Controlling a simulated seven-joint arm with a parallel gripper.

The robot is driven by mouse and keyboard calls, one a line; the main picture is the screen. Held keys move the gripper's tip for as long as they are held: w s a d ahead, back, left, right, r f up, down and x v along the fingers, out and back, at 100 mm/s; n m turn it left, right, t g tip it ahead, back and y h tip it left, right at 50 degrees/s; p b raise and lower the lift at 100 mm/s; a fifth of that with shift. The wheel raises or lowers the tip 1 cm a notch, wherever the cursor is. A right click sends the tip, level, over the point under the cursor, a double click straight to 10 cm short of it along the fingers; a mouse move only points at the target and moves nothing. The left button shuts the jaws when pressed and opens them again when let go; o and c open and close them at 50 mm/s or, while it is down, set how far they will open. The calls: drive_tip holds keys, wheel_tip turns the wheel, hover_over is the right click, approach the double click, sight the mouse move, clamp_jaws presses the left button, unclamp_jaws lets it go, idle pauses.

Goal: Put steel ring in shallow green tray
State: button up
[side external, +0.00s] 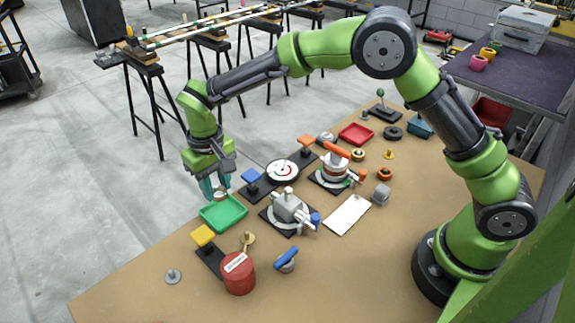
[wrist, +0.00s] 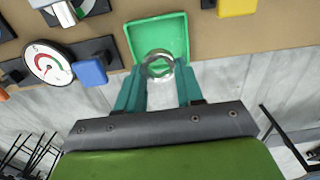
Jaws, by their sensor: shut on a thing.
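The shallow green tray (side external: 224,212) sits on the workbench near its left edge. It also shows at the top middle of the wrist view (wrist: 171,24). My gripper (side external: 217,188) is over the tray, pointing down. In the wrist view its teal fingers (wrist: 160,80) are closed on the steel ring (wrist: 159,55), a shiny round ring held between the tips. The ring overlaps the tray's near part in that view. In the side view the ring is mostly hidden by the fingers, so its exact height above the tray is hard to tell.
A blue block on a black base (side external: 250,176) stands right of the tray. A yellow block (side external: 203,236) and a red cylinder (side external: 238,274) stand in front. A gauge (side external: 282,171), a vise-like fixture (side external: 290,208) and a red tray (side external: 356,134) lie farther right.

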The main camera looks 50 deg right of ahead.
sight(222, 213)
drive_tip(key=shift+f, duration=2.95)
drive_tip(key=shift+f, duration=0.15)
drive_tip(key=o, duration=0.8)
drive_tip(key=shift+c, duration=0.2)
